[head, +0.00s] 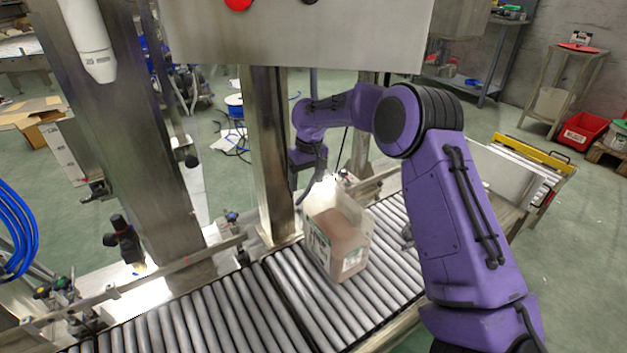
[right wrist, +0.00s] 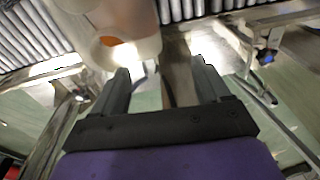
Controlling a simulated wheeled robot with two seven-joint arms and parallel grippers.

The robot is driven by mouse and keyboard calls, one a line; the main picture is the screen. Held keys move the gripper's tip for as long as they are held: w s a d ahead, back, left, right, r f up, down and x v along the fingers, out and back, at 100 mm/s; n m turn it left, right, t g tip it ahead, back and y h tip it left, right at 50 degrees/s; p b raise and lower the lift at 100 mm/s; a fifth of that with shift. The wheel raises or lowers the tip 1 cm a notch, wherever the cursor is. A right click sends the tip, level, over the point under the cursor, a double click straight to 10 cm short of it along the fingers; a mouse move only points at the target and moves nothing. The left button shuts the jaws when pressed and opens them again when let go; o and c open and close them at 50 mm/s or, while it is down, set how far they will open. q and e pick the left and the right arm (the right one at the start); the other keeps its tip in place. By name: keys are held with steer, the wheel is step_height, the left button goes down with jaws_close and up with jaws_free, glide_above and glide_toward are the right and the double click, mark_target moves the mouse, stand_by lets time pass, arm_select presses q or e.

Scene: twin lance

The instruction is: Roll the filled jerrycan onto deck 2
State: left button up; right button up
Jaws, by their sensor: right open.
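The jerrycan (head: 337,243) is translucent white with brownish contents and a white label. It stands upright on the roller conveyor (head: 395,222), just right of a seam between two roller sections. No deck number is readable. My right gripper (head: 308,183) points down behind the can, beside the steel post, and is partly hidden. In the right wrist view, my right gripper (right wrist: 160,72) has its two fingers spread with nothing between them. The jerrycan (right wrist: 118,22) fills the upper left there, just beyond the left finger; I cannot tell whether they touch. My left gripper is out of view.
A steel post (head: 268,150) rises at the conveyor's far edge, left of the can. A large metal box (head: 300,35) hangs above. Left rollers (head: 215,318) lie clear. A guide rail (head: 150,278) runs along their far side. My right arm spans the right.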

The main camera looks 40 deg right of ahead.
mark_target(313, 201)
steer(key=shift+s+d+r+g, duration=0.3)
steer(key=shift+s+d+r, duration=0.15)
steer(key=shift+s, duration=0.05)
steer(key=shift+s+d, duration=0.2)
steer(key=shift+s, duration=0.05)
steer(key=shift+n, duration=0.3)
step_height(313, 201, down, 9)
steer(key=b, duration=0.3)
steer(key=shift+f, duration=0.65)
steer(key=shift+c, duration=0.3)
